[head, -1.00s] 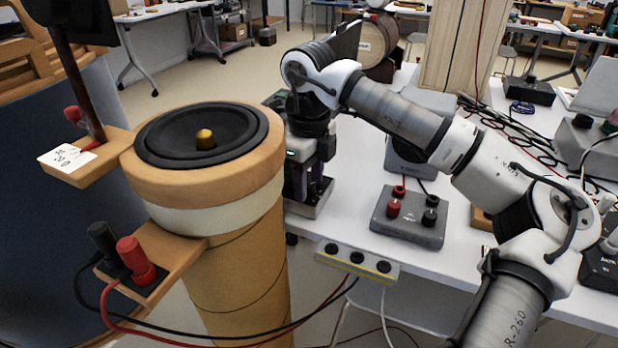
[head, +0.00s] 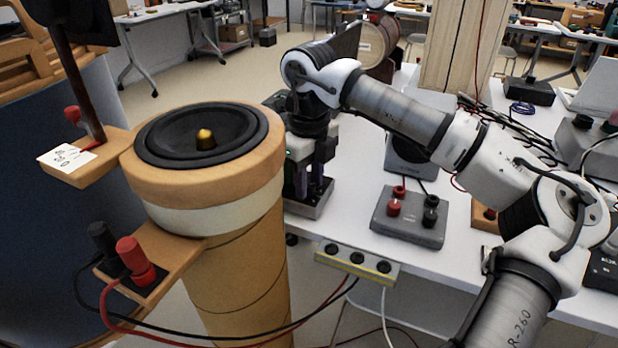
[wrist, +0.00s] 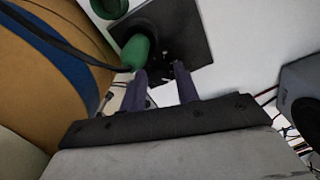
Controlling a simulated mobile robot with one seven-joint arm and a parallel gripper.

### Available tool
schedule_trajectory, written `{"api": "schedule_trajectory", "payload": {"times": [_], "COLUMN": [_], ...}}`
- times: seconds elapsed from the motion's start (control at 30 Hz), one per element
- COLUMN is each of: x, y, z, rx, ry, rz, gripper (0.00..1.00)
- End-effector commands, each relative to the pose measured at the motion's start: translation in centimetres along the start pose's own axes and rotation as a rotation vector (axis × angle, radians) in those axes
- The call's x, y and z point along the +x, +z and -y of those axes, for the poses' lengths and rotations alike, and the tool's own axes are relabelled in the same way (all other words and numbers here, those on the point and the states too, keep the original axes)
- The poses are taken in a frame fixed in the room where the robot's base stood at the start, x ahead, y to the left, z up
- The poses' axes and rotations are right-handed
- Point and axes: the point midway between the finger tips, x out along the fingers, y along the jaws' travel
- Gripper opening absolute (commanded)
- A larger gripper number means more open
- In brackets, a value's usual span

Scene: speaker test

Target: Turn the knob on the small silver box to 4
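A small metallic silver box (head: 312,211) stands at the left table edge, beside the wooden speaker column, mostly covered by my gripper. I cannot see its knob or any scale marks. My gripper (head: 309,190) points down right over this box. In the wrist view its two dark fingers (wrist: 161,72) are spread apart with a gap between them, over a dark panel (wrist: 185,25). A green rounded part (wrist: 137,50) sits on the panel by the left finger, and another green part is above it. Nothing clearly shows between the fingers; whether they touch anything is unclear.
The wooden column with a black speaker cone (head: 165,145) stands close to the left of my gripper. A grey box with red and black terminals (head: 408,230) is to the right. A power strip (head: 357,262) hangs at the table's front edge. Cables lie behind.

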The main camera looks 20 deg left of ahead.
Motion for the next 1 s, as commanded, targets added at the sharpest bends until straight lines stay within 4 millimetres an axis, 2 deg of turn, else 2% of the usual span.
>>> {"api": "schedule_trajectory", "payload": {"times": [0.1,0.33,0.47,0.57,0.8,1.0], "x": [0.0,0.0,-0.8,-2.4,-8.0,-11.8], "y": [0.0,0.0,0.0,0.0,0.1,0.1], "z": [0.0,0.0,0.0,0.0,0.0,0.0], "rx": [0.000,-0.001,0.000,0.000,0.001,0.000], "ry": [0.000,0.000,-0.002,-0.003,-0.003,-0.003], "rz": [0.000,0.001,0.001,0.001,0.002,0.002], "gripper": [0.43,0.43,0.43,0.43,0.43,0.43]}}
